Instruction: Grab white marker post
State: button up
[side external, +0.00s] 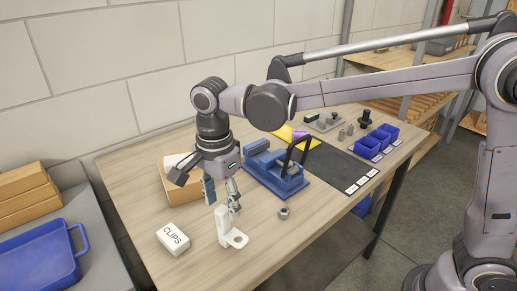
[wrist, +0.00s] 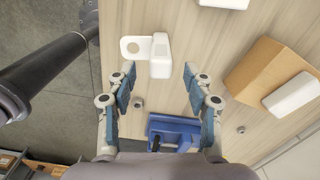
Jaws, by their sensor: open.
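The white marker post (side external: 222,226) stands upright on the wooden table near its front edge, with a flat ring-shaped foot to its right. In the wrist view the post (wrist: 160,56) shows at the upper middle, with its ring to the left. My gripper (side external: 222,203) points down just above and behind the post.
A white CLIPS box (side external: 173,239) lies left of the post. A metal nut (side external: 284,212) lies to its right. A blue fixture (side external: 275,176) with a black handle stands behind. A cardboard box (side external: 172,180) with a white item sits at the left. Bare table surrounds the post.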

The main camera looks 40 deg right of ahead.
aim_at(222, 208)
jog(key=shift+f, duration=1.9)
grip_shut()
jog(key=shift+r, duration=0.1)
